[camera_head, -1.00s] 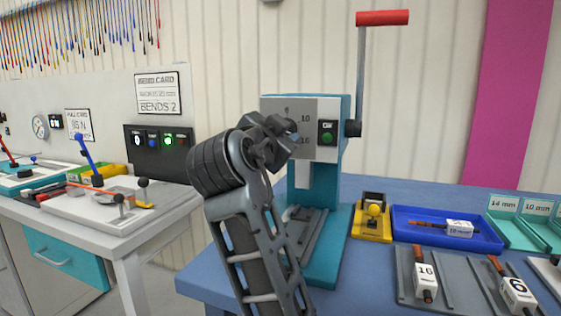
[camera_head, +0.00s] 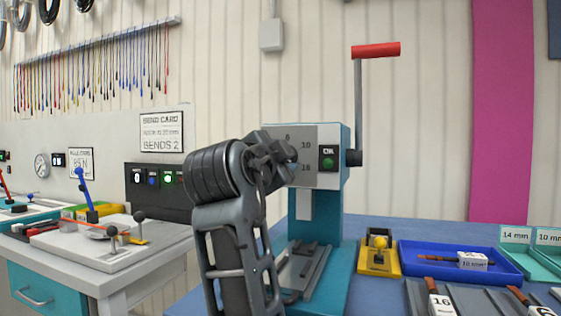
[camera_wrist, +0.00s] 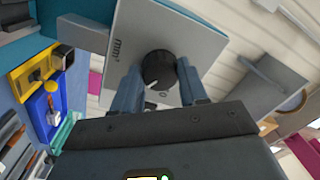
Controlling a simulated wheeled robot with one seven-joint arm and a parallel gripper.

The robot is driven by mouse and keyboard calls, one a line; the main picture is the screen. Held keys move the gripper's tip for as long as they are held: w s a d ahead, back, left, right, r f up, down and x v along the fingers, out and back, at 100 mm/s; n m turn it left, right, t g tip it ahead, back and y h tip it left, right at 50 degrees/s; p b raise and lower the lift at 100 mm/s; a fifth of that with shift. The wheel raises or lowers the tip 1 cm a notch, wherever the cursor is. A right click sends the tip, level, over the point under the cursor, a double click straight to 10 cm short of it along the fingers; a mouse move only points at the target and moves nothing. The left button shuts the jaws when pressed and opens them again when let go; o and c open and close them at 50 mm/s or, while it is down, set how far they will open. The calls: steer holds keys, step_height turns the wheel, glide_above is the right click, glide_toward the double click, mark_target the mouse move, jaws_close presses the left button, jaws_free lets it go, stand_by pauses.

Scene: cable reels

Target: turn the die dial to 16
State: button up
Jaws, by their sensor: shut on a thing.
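The press (camera_head: 335,145) is teal with a grey face plate (camera_head: 326,175) marked 6, 10 and 16. In the head view my gripper (camera_head: 288,163) is at the plate's left part and hides the die dial. In the wrist view the dial (camera_wrist: 157,68) is a round black knob with a white pointer line towards the bottom left of the picture. My gripper's blue-grey fingers (camera_wrist: 160,82) are shut on the dial, one on each side. A "mm" label and a partly covered mark show on the plate there; I cannot tell which number the pointer meets.
The press's red-handled lever (camera_head: 376,50) stands upright at its right. On the blue bench are a yellow block fixture (camera_head: 379,258), a blue tray (camera_head: 415,272) with a tagged tool, and a grey rack with tools marked 16 and 6. A white bench (camera_head: 105,255) is at left.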

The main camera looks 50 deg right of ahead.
steer(key=o, duration=1.1)
steer(key=shift+c, duration=0.2)
steer(key=v, duration=0.7)
steer(key=shift+s+a, duration=0.2)
steer(key=shift+a, duration=0.2)
steer(key=shift+a, duration=0.1)
